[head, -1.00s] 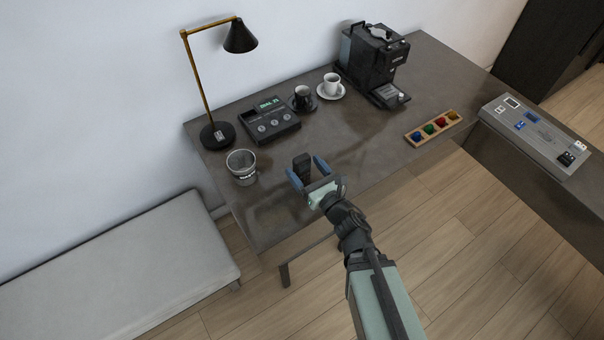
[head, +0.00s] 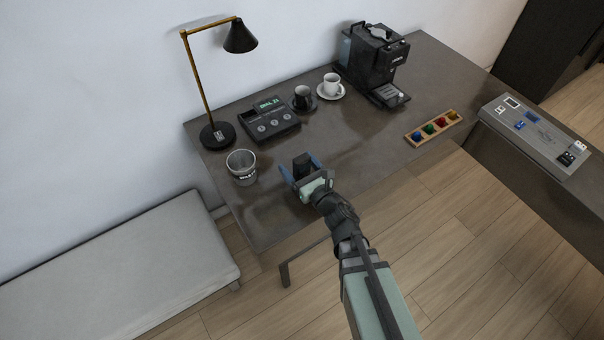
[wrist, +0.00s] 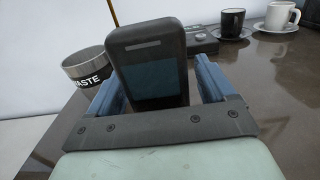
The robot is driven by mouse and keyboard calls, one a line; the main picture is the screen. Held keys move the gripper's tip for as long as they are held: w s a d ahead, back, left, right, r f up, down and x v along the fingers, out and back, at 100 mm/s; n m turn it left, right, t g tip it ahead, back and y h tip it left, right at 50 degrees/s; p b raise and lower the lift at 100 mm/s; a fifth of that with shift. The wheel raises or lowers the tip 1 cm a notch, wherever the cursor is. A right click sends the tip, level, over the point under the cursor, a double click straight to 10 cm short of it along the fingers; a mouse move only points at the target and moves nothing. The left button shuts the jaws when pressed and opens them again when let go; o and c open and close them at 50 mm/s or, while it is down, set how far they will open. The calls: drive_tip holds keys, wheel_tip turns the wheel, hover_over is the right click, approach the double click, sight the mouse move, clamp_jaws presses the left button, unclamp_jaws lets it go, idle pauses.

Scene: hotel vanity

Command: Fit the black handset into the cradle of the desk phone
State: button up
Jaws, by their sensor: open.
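The black handset (head: 302,163) stands upright on the desk. It fills the middle of the wrist view (wrist: 150,65), with its dark screen facing my camera. My gripper (head: 300,172) is open, with a blue finger on either side of the handset. A gap shows between the handset and the right finger in the wrist view; the left side is too close to tell. The desk phone (head: 270,120) sits farther back on the desk with a lit green display. Its cradle is at its left side and looks empty. In the wrist view the phone is mostly hidden behind the handset.
A waste cup (head: 241,167) stands left of my gripper. A lamp (head: 217,135) is behind it. A black mug (head: 302,97) and a white cup (head: 331,85) on saucers stand right of the phone. A coffee machine (head: 375,65) and capsule tray (head: 433,128) are farther right. The desk between is clear.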

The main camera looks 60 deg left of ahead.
drive_tip(key=shift+c, duration=0.5)
drive_tip(key=c, duration=1.2)
drive_tip(key=shift+r, duration=0.15)
